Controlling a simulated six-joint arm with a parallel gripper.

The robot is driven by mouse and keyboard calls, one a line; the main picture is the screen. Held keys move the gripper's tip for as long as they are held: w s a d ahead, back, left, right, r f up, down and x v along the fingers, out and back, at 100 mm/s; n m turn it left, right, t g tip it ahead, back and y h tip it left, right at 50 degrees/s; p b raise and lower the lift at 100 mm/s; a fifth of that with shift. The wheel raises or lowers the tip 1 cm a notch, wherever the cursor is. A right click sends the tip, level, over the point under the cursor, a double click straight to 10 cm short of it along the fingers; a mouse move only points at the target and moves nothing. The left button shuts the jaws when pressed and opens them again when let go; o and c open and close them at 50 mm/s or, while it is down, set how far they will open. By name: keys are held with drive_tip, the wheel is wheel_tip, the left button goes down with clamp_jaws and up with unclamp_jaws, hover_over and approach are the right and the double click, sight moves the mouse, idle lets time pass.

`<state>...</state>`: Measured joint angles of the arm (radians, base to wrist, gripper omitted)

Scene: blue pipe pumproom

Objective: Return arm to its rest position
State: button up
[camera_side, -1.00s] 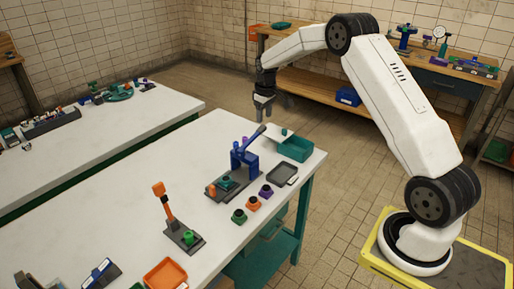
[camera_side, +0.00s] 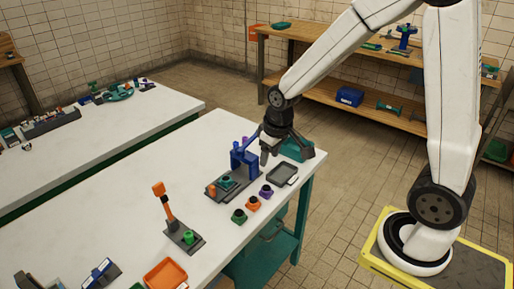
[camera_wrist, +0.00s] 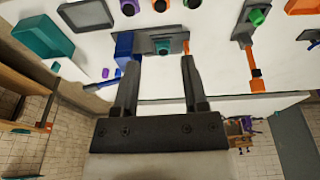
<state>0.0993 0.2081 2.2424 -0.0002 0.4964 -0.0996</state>
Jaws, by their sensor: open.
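My gripper (camera_side: 268,155) is above the white table's far right part, behind the blue lever press (camera_side: 244,160) and in front of the teal bin (camera_side: 297,148), which it partly hides. In the wrist view my gripper (camera_wrist: 158,65) has its two fingers spread with nothing held between them. The blue press (camera_wrist: 124,45) shows there beside the left finger. Its grey base with a green part lies beyond the fingertips. Whether a finger touches the press, I cannot tell.
A dark tray (camera_side: 282,174) and small purple, orange and green pieces lie by the press. An orange lever tool (camera_side: 165,205) stands nearer the front, and an orange tray (camera_side: 165,275) lies at the front edge. A wooden shelf bench (camera_side: 350,95) stands behind.

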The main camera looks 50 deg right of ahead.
drive_tip(key=s+a+f, duration=0.1)
drive_tip(key=s+a, duration=0.2)
drive_tip(key=s, duration=0.5)
drive_tip(key=shift+s+a, duration=0.3)
drive_tip(key=shift+a, duration=0.05)
